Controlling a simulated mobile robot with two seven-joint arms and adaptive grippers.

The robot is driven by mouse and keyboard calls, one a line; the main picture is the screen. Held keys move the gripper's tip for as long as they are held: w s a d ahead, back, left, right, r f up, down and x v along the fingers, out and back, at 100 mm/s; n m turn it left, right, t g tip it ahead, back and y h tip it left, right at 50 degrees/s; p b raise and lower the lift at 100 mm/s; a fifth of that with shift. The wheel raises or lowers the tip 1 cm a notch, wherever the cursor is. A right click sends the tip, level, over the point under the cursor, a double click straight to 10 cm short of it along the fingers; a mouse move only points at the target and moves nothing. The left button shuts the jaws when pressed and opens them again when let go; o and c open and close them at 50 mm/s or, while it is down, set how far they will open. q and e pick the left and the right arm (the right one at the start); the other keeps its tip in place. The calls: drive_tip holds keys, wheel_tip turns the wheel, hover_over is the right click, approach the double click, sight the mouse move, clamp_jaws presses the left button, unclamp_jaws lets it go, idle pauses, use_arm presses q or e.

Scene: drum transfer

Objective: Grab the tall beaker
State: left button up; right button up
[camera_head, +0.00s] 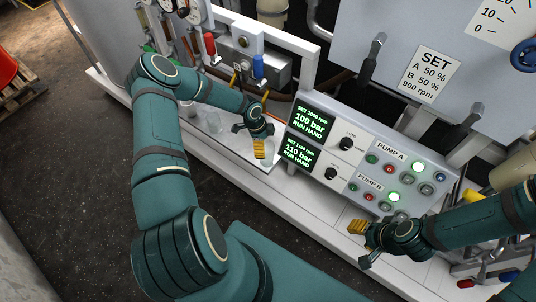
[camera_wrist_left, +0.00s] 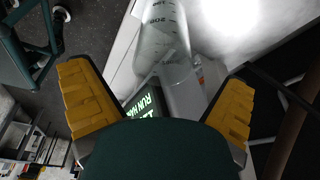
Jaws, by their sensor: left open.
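My left gripper (camera_head: 262,128) is open beside the front edge of the white ledge, left of the pump panel. Its yellow finger pads also show wide apart in the left wrist view (camera_wrist_left: 157,82). A clear, graduated beaker (camera_wrist_left: 160,38) stands out between and beyond the fingers there, apart from both pads. In the head view a pale clear vessel (camera_head: 213,122) stands on the ledge left of the gripper. I cannot tell which vessel is which across views. My right gripper (camera_head: 362,244) is open and empty at the lower right.
The pump panel (camera_head: 385,165) with lit displays and buttons stands just right of the left gripper. Valves with a red handle (camera_head: 210,43) and a blue handle (camera_head: 258,66) are behind. The dark floor (camera_head: 75,170) is open at left.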

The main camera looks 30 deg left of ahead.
sight(268, 149)
use_arm(q)
drive_tip(key=x, duration=0.4)
drive_tip(key=shift+w+d+f+b, duration=0.1)
drive_tip(key=shift+w+f+b, duration=0.1)
drive_tip(key=shift+f+b, duration=0.15)
drive_tip(key=shift+r, duration=0.1)
drive_tip(key=c, duration=1.1)
